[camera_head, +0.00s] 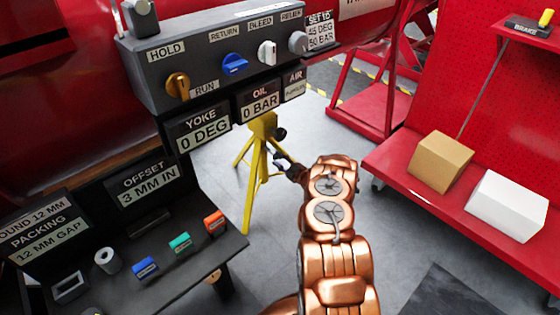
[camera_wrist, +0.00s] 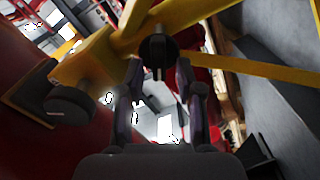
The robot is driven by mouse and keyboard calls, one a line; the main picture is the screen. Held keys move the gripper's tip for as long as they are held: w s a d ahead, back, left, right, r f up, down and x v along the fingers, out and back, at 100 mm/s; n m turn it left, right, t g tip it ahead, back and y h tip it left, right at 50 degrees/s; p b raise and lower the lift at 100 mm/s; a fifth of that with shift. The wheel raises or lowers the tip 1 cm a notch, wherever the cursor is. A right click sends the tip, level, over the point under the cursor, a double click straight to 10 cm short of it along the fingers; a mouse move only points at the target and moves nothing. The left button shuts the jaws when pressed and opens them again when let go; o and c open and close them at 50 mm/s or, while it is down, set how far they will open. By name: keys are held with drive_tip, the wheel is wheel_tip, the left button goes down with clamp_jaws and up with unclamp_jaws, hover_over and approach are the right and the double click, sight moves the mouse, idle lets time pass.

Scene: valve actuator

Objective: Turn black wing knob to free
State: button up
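A black wing knob (camera_wrist: 157,48) with an upright fin sits on the yellow stand (camera_wrist: 118,48) in the wrist view. My gripper (camera_wrist: 159,68) is open, with one fingertip on each side of this knob; I cannot tell whether they touch it. A second round black knob (camera_wrist: 70,103) is on the stand's yellow block at the left. In the head view the yellow tripod stand (camera_head: 262,127) carries a black knob (camera_head: 280,133) on its right side.
A grey panel (camera_head: 200,60) with orange, blue, white and grey knobs hangs above the stand. A black bench (camera_head: 190,262) with small coloured blocks is at lower left. A red bench (camera_head: 405,165) with two boxes is at right. Open floor lies between.

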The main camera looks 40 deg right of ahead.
drive_tip(key=shift+s+d, duration=0.1)
drive_tip(key=shift+s, duration=0.05)
drive_tip(key=s+d, duration=0.1)
drive_tip(key=s, duration=1)
drive_tip(key=shift+s+d, duration=0.3)
drive_tip(key=shift+r, duration=0.1)
